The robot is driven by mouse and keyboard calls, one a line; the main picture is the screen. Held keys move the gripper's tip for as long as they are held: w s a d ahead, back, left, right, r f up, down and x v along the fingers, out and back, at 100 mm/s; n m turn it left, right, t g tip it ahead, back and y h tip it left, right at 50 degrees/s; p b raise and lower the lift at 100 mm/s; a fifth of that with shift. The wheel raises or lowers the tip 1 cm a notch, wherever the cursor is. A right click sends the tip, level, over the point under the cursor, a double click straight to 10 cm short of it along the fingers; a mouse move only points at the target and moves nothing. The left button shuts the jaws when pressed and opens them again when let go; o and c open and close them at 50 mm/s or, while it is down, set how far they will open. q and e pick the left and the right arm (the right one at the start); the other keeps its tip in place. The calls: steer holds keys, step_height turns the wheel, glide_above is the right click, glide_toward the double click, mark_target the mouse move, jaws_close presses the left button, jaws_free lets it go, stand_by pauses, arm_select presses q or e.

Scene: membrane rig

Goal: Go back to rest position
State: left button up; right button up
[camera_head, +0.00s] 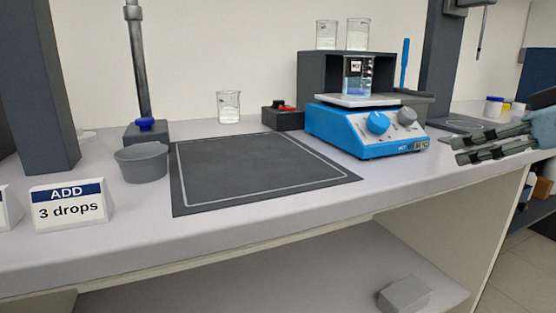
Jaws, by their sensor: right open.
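My right gripper (466,156) reaches in from the right edge. Its two fingers point left and are spread apart, with nothing between them. It is over the bench's right part, just right of the blue stirrer hotplate (340,135), and looks apart from it. A beaker with bluish liquid (357,76) stands on the hotplate's pale top plate. My left gripper is not in the picture.
A dark mat (250,175) lies bare on the white bench (330,210). Left are a grey bowl (141,163), a stand (143,75) and an "ADD 3 drops" sign (68,205). A beaker (229,107) stands behind the mat. A dark shelf unit (320,72) carries two beakers.

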steer(key=s+a+f+m+g+h, duration=0.1)
steer(key=s+a+f+g+h, duration=0.15)
steer(key=s+f, duration=0.65)
steer(key=s+a+f+m+g+h, duration=0.1)
steer(key=s+a+f, duration=0.4)
steer(key=f, duration=0.5)
steer(key=s+d+f+m+g+h, duration=0.1)
steer(key=s+f+m+g+h, duration=0.15)
steer(key=s, duration=0.65)
steer(key=s+d+f+m+g+h, duration=0.1)
steer(key=s+f+m, duration=0.15)
steer(key=s, duration=0.75)
steer(key=s+d+f+g, duration=0.1)
steer(key=s+f, duration=0.1)
steer(key=f, duration=1.1)
steer(key=s+d+f+g, duration=0.1)
steer(key=d+f, duration=0.1)
steer(key=f, duration=1.1)
steer(key=s+d+f+p, duration=0.1)
steer(key=s+f, duration=1.3)
steer(key=s, duration=0.4)
steer(key=shift+s+g, duration=0.3)
steer(key=shift+g, duration=0.1)
